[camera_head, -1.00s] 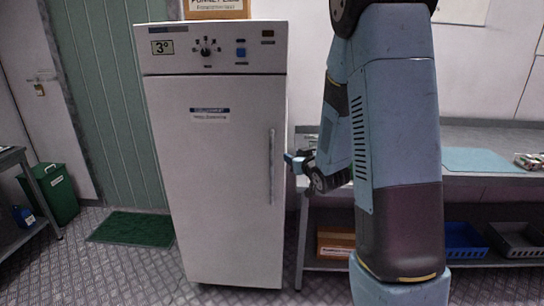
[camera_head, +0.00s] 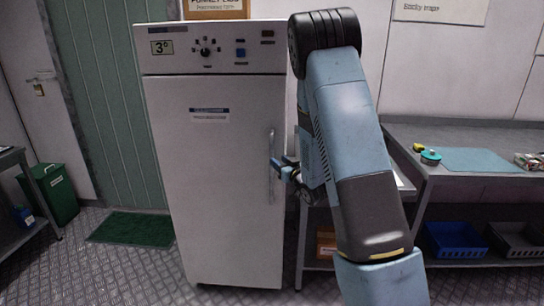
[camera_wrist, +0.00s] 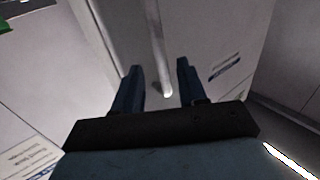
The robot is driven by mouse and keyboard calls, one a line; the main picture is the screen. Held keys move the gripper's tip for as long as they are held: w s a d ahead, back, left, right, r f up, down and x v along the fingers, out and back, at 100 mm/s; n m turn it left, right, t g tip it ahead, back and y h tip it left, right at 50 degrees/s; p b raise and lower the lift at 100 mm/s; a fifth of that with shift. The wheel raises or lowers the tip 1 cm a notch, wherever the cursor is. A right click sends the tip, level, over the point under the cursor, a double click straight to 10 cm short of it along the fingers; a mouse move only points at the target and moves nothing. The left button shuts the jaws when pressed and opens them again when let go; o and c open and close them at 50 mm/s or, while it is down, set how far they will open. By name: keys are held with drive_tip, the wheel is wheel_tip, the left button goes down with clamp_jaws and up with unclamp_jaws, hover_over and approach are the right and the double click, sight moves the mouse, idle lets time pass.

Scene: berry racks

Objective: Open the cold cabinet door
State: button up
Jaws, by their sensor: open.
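The white cold cabinet (camera_head: 215,190) stands upright in the head view, its door shut, with a control panel reading 3° on top. A vertical bar handle (camera_head: 271,165) runs along the right side of the door. My gripper (camera_head: 277,166) is at the handle's height, its tips close to the bar. In the wrist view my gripper (camera_wrist: 158,72) is open, with one finger on each side of the handle (camera_wrist: 158,45), whose end shows between them. I cannot tell whether a finger touches the bar.
A grey bench (camera_head: 455,136) stands right of the cabinet, with a blue mat (camera_head: 482,160) on top and a blue crate (camera_head: 453,240) below. A green bin (camera_head: 51,192) and green floor mat (camera_head: 134,229) lie left. The floor before the door is clear.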

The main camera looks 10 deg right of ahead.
drive_tip(key=x, duration=0.7)
drive_tip(key=shift+w, duration=0.1)
drive_tip(key=shift+c, duration=0.4)
clamp_jaws()
